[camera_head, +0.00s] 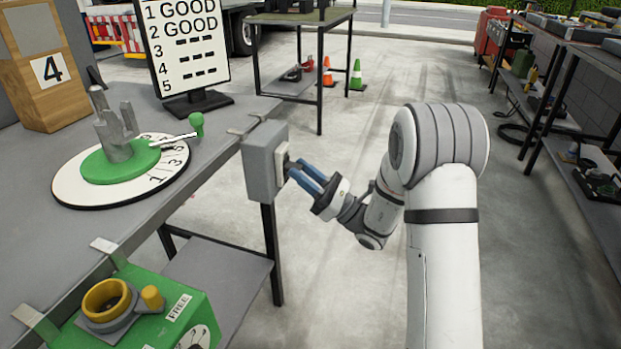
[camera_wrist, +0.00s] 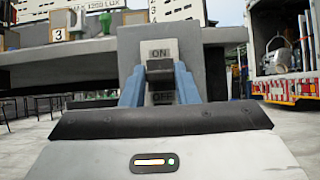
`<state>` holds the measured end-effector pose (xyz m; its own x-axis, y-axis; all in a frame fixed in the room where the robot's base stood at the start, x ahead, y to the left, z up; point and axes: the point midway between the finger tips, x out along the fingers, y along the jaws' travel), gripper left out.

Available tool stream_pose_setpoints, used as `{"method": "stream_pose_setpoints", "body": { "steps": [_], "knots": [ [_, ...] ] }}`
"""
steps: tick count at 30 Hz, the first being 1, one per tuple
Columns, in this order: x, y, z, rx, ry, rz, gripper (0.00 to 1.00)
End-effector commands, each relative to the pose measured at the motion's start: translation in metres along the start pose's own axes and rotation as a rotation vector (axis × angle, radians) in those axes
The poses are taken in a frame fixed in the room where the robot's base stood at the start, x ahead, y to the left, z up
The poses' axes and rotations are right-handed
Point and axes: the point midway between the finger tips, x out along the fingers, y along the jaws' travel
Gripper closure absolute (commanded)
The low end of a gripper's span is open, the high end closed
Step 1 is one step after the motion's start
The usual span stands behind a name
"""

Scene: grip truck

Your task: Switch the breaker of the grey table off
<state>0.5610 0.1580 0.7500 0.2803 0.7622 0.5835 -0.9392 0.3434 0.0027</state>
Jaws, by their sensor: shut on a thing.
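The breaker (camera_head: 262,168) is a grey box fixed to the front edge of the grey table (camera_head: 225,165). In the wrist view the breaker (camera_wrist: 129,48) faces me, with an ON label above and an OFF label below its black lever (camera_wrist: 160,66). My gripper (camera_head: 290,174) has blue fingers, and they reach the breaker's face from the right. In the wrist view my gripper (camera_wrist: 160,74) is shut on the lever, one finger on each side. The lever sticks out between the two labels; I cannot tell clearly which way it is set.
A round numbered dial (camera_head: 65,187) with a green and grey fixture lies on the table. A board (camera_head: 188,55) lists "1 GOOD, 2 GOOD". A green box (camera_head: 150,320) with a yellow ring is at lower left. Shelves (camera_head: 590,175) line the right; the floor between is clear.

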Motion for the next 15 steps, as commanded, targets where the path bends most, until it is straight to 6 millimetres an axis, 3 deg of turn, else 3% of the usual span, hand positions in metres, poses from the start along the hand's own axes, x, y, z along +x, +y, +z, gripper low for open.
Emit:
{"method": "stream_pose_setpoints", "body": {
  "steps": [9,10,15],
  "knots": [
    [0.0022,0.0047,-0.0026,0.011,0.004,0.013,0.95],
    [0.0022,0.0048,-0.0026,0.012,0.004,0.013,0.70],
    [0.0017,0.0036,-0.0018,0.009,0.003,0.010,0.56]
  ]
}}
